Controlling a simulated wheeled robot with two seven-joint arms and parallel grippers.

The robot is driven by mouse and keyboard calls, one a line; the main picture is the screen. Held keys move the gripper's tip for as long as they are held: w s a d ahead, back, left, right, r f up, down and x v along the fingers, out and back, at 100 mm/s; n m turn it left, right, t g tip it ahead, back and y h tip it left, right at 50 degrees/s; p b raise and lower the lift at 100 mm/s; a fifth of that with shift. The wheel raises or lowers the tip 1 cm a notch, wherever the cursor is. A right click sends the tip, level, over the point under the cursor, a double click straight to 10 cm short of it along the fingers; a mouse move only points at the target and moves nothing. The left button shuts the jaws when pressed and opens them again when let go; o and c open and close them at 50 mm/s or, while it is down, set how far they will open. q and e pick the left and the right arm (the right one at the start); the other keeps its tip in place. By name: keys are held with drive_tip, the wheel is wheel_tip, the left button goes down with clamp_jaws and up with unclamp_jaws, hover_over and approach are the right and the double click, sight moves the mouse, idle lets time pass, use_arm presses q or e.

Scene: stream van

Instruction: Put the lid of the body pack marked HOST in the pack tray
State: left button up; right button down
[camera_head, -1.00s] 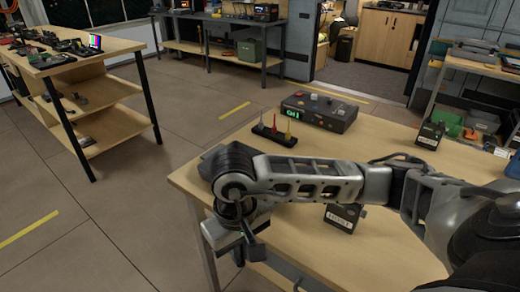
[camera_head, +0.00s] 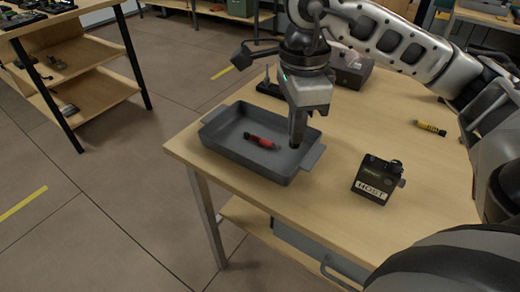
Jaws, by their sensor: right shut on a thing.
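The body pack (camera_head: 372,182) marked HOST stands upright on the wooden table, a small black box with a white label and a knob on top. A grey tray (camera_head: 222,151) with two end handles sits at the table's left corner. A red cylinder with black ends (camera_head: 262,141) lies in it. My right gripper (camera_head: 296,142) points down over the tray's right part, shut on a small dark thing at its tips. The fingers mostly hide it, so I cannot tell whether it is the lid. My left gripper is not in view.
A yellow cylinder (camera_head: 430,128) lies on the table at the right. A dark case (camera_head: 351,70) stands at the back, partly behind my arm. A shelf bench (camera_head: 95,90) stands at the far left. The table between pack and yellow cylinder is clear.

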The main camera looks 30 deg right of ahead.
drive_tip(key=d+r+m, duration=0.1)
drive_tip(key=r+m, duration=0.1)
drive_tip(key=m, duration=0.2)
approach(253, 151)
drive_tip(key=shift+s+f, duration=0.45)
drive_tip(key=shift+w+f+p, duration=0.3)
drive_tip(key=shift+f, duration=0.1)
wheel_tip(253, 151, down, 3)
drive_tip(key=shift+w+f, duration=0.1)
drive_tip(key=shift+f, duration=0.2)
drive_tip(key=c, duration=1.6)
unclamp_jaws()
